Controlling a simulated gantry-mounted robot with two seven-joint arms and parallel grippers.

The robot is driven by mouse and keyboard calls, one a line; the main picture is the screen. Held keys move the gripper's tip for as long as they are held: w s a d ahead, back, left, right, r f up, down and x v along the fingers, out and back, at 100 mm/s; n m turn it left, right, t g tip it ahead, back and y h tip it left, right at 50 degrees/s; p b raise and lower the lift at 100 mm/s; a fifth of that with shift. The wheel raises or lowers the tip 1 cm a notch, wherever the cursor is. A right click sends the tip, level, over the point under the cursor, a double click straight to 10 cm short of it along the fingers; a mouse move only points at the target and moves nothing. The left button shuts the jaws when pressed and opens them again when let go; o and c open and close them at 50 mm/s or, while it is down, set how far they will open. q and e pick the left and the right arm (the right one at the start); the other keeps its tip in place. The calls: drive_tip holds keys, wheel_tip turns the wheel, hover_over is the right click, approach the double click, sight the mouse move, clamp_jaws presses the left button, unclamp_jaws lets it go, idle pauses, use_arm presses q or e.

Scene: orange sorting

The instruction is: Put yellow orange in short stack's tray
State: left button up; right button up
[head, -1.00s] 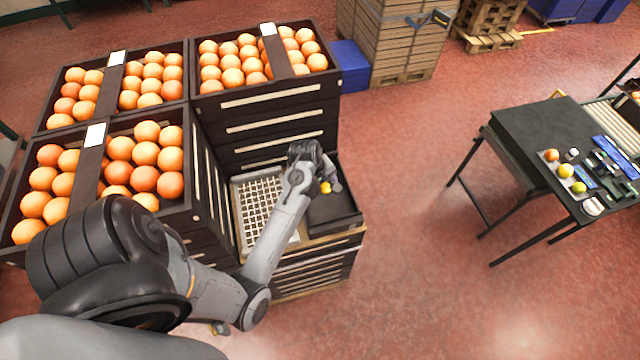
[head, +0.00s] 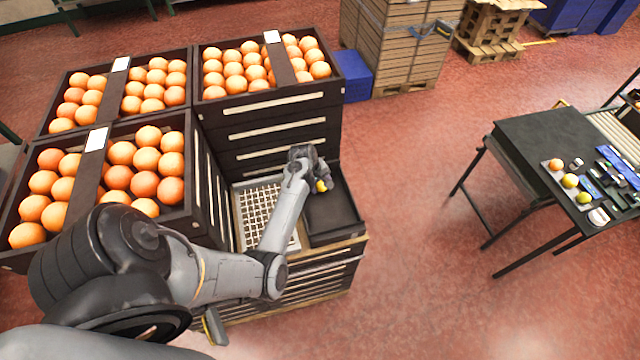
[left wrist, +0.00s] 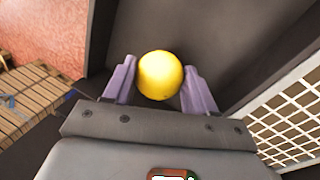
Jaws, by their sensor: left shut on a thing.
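The yellow orange (head: 321,186) is between the fingers of my left gripper (head: 324,182), above the short stack (head: 300,278). In the left wrist view the yellow orange (left wrist: 160,75) sits between both fingertips of the shut left gripper (left wrist: 160,82), with dark crate surface behind it. The short stack's top tray has a white grid insert (head: 262,208) on the left and a bare dark part (head: 332,212) on the right. The orange is over the far end of the tray, near the dark part; its exact height is unclear. My right gripper is not in view.
Taller crate stacks full of oranges (head: 145,160) stand left of and behind the short stack. A dark table (head: 545,135) at the right carries several fruits and small items. A blue box (head: 352,75) and pallets (head: 400,45) stand behind. Floor between is clear.

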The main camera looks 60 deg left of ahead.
use_arm(q)
drive_tip(key=shift+f, duration=0.25)
drive_tip(key=shift+f, duration=0.1)
drive_tip(key=o, duration=1.2)
drive_tip(key=shift+c, duration=0.2)
drive_tip(key=s+d+r+m+y+p, duration=0.1)
drive_tip(key=s+d+r+m, duration=0.2)
drive_tip(key=r, duration=0.4)
drive_tip(key=s+d+r+m+y, duration=0.1)
drive_tip(key=s+d+r+m, duration=0.15)
drive_tip(key=r, duration=0.45)
drive_tip(key=s+d+m, duration=0.4)
drive_tip(key=d+m, duration=0.1)
drive_tip(key=d, duration=0.4)
drive_tip(key=s+d+r+m+h, duration=0.1)
drive_tip(key=s+d+m, duration=0.3)
drive_tip(key=d, duration=0.4)
drive_tip(key=s+d+r+m+h, duration=0.1)
drive_tip(key=s+d+m, duration=0.3)
drive_tip(key=d, duration=0.5)
drive_tip(key=shift+d+m, duration=0.3)
drive_tip(key=shift+m, duration=0.55)
